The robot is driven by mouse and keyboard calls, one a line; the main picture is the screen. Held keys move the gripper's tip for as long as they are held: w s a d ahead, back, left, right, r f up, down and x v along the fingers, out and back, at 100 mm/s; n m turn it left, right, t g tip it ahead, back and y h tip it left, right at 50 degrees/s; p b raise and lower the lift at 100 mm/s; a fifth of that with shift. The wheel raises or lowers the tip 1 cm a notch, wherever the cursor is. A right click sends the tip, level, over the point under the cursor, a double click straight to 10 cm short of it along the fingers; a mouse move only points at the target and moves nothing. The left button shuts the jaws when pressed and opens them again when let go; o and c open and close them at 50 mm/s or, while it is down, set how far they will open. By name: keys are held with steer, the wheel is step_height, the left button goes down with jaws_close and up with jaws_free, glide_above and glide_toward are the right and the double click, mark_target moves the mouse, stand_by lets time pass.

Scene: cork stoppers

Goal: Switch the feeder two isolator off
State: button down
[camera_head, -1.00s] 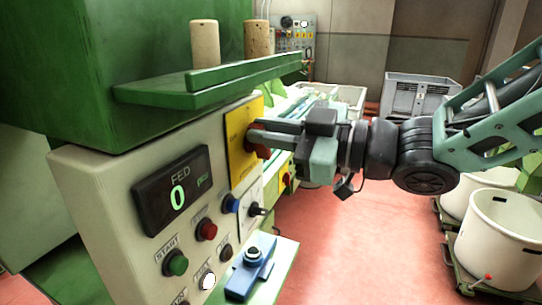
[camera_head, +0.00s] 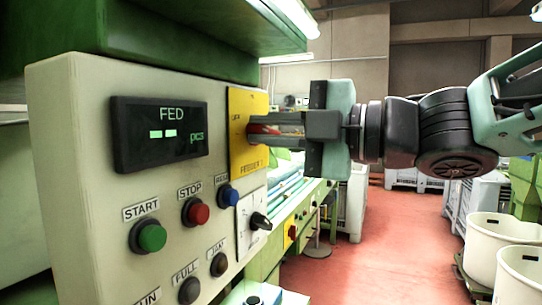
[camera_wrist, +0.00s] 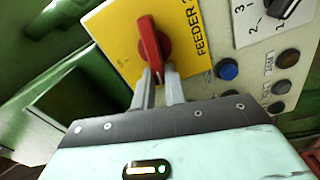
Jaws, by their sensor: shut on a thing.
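The feeder isolator is a red rotary handle (camera_head: 259,129) on a yellow plate (camera_head: 248,101) at the right edge of the beige control panel. In the wrist view the red handle (camera_wrist: 150,40) stands out from the yellow plate (camera_wrist: 110,35), which carries the words "FEEDER 2". My gripper (camera_head: 279,132) reaches in from the right, shut on the outer end of the handle. In the wrist view its two fingers (camera_wrist: 158,84) sit on either side of that end. The handle lies roughly level across the plate in the head view. Its position marks are unreadable.
Start (camera_head: 148,236), stop (camera_head: 196,212) and blue (camera_head: 228,196) buttons and a black selector (camera_head: 260,221) sit close by. A green ledge (camera_head: 200,25) overhangs the panel. White tubs (camera_head: 496,235) stand at right; red floor lies open between.

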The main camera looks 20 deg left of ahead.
steer(key=shift+f+n+b, duration=0.4)
steer(key=shift+n+b, duration=0.7)
steer(key=shift+b, duration=0.15)
steer(key=c, duration=1.4)
jaws_free()
steer(key=shift+c, duration=0.2)
steer(key=shift+d, duration=0.15)
steer(key=s+d+b, duration=0.1)
steer(key=d, duration=1.6)
steer(key=shift+s, duration=0.2)
